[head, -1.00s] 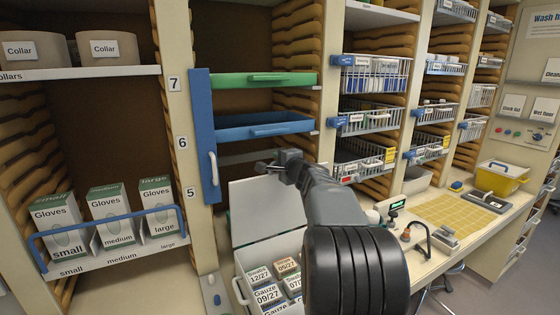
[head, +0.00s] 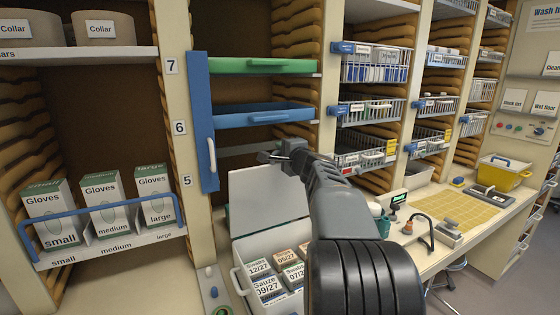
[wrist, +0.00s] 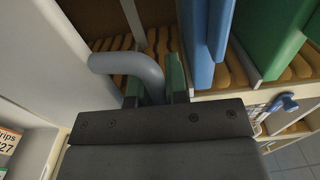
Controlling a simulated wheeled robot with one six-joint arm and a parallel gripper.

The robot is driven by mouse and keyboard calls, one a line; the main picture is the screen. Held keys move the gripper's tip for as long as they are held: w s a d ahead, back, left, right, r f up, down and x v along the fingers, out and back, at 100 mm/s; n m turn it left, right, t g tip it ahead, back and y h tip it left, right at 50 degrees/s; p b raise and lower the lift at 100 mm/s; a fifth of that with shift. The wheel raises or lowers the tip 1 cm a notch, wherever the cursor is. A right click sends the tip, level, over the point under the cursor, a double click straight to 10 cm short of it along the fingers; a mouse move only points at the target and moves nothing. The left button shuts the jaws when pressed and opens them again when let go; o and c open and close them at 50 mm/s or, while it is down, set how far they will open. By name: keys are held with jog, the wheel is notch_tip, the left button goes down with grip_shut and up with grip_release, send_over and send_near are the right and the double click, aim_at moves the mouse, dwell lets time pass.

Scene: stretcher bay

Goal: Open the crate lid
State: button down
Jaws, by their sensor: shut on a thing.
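The crate (head: 268,246) is white and stands on the counter with its top uncovered. Its pale lid (head: 265,205) stands raised, about upright, at the crate's back. My gripper (head: 272,157) is at the lid's top edge in the head view. In the wrist view my gripper (wrist: 151,85) is shut on a thick grey curved handle (wrist: 115,63), which looks to be the lid's. The lid's pale inner face seems to fill the left of that view. My arm hides the crate's right part in the head view.
Labelled packs (head: 268,286) fill the crate. A blue drawer (head: 265,116) and a green drawer (head: 265,66) jut out just above my gripper. A blue upright panel with a white handle (head: 211,155) stands at the left. Glove boxes (head: 109,200) stand further left.

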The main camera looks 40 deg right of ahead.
jog(key=s+f+b, duration=0.1)
jog(key=s+b, duration=0.1)
jog(key=b, duration=0.2)
jog(key=shift+s+a+f+t, duration=0.1)
jog(key=shift+f+t, duration=0.1)
jog(key=shift+t, duration=0.2)
jog(key=shift+s+r+t+b, duration=0.3)
jog(key=shift+s+b, duration=0.3)
jog(key=shift+b, duration=0.5)
jog(key=c, duration=1.4)
grip_release()
jog(key=shift+a, duration=0.1)
jog(key=shift+s, duration=0.1)
jog(key=s+a+f+b, duration=0.1)
jog(key=s+b, duration=0.2)
jog(key=s, duration=1)
jog(key=shift+s+a+f+b, duration=0.2)
jog(key=shift+a+f+b, duration=0.05)
jog(key=shift+a+b, duration=0.1)
